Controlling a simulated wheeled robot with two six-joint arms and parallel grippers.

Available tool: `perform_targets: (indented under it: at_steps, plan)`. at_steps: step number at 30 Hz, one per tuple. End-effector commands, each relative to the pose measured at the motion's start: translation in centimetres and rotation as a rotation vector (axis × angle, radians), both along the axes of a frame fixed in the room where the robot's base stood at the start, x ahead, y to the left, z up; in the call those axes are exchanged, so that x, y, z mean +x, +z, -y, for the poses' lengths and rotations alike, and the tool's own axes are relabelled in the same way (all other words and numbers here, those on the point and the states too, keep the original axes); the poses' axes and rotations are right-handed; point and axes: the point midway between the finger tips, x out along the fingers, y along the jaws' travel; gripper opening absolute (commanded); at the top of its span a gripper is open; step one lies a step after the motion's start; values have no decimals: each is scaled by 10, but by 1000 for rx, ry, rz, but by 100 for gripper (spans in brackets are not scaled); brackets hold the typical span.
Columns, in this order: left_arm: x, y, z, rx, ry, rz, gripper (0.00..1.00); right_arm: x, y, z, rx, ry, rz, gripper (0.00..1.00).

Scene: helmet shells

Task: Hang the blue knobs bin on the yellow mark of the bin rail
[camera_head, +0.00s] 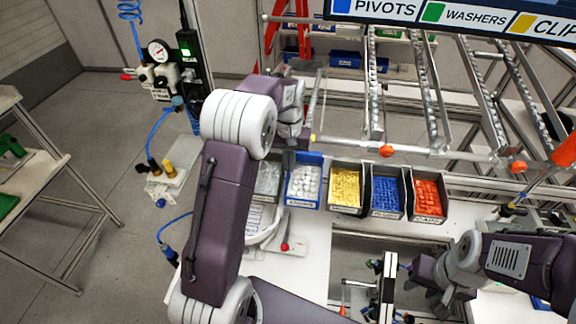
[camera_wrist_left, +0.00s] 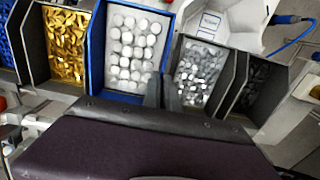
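The blue bin (camera_head: 304,201) holds white round knobs and stands in the row of bins on the white bench. It also shows in the left wrist view (camera_wrist_left: 97,72). My left gripper (camera_wrist_left: 162,90) is at the bin's right wall in that view, its two dark fingertips a narrow gap apart. I cannot tell whether they clamp the wall. In the head view my left arm hides most of this gripper. My right gripper (camera_head: 428,284) is low at the right, apart from the bins, with its fingers spread and empty.
Bins of yellow (camera_head: 345,187), blue (camera_head: 388,191) and red (camera_head: 428,198) parts stand to the right of the blue bin; a bin of grey parts (camera_wrist_left: 200,75) adjoins it. A metal frame with roller tracks (camera_head: 430,90) rises behind. A side table (camera_head: 40,165) stands at the left.

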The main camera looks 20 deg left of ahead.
Motion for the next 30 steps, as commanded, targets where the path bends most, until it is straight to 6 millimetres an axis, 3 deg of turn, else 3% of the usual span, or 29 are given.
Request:
perform_targets:
  at_steps: [8,16,30]
  plan:
    - [20,2,-5,0,0,0,0,0,17,0,0,0,0,36]
    - [21,-19,-6,0,0,0,0,0,4,0,0,0,0,36]
    - [21,-23,-6,0,0,0,0,0,2,0,0,0,0,36]
